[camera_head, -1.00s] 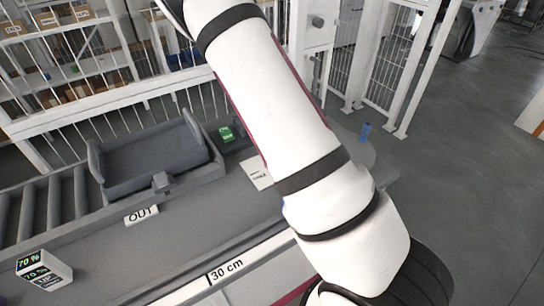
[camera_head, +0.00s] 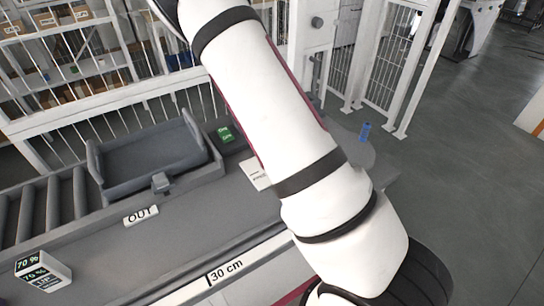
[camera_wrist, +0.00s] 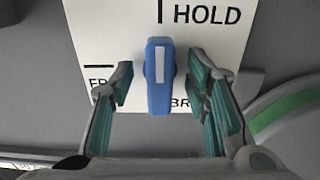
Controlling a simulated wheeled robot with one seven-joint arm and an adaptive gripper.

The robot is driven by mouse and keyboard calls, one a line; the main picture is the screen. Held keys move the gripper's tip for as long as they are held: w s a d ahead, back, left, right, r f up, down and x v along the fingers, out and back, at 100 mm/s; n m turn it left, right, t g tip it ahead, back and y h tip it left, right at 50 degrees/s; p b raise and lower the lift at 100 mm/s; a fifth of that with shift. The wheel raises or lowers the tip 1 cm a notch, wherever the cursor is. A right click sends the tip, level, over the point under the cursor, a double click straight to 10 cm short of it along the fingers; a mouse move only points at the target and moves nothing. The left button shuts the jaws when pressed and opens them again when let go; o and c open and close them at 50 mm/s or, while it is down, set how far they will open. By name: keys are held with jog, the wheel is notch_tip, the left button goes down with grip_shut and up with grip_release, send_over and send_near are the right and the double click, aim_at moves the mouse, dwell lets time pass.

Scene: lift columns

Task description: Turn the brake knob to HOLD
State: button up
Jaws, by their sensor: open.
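The blue brake knob (camera_wrist: 160,90) stands in the middle of the wrist view, on a white label plate (camera_wrist: 100,30). Its white stripe is upright in the picture and lines up with the black tick beside the word HOLD. A second tick, level in the picture, is at the left above partly hidden lettering beginning with F. My gripper (camera_wrist: 161,84) is open, with one finger on each side of the knob and a gap on both sides. In the head view the plate (camera_head: 254,172) shows partly beside my arm, which hides the knob.
A box marked 70 % (camera_head: 42,272) is at the front left.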

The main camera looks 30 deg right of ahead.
jog(key=shift+r+p, duration=1.85)
jog(key=shift+r, duration=2.65)
jog(key=shift+r, duration=0.1)
jog(key=s+a+r+n+t+y, duration=0.1)
jog(key=s+a+r+n, duration=0.4)
jog(key=r+n, duration=0.4)
jog(key=s+a+r+n+t+y, duration=0.1)
jog(key=s+a+r+n+y, duration=0.1)
jog(key=s+a+r+n, duration=0.5)
jog(key=s+a+r+n+t+h, duration=0.1)
jog(key=s+r+n, duration=0.4)
jog(key=n, duration=0.5)
jog(key=s+a+r+n+t+h, duration=0.1)
jog(key=s+r+n+t+h, duration=0.1)
jog(key=s+r+n, duration=0.4)
jog(key=s+n, duration=0.3)
jog(key=n, duration=0.1)
jog(key=shift+s+t, duration=0.15)
jog(key=shift+t, duration=0.15)
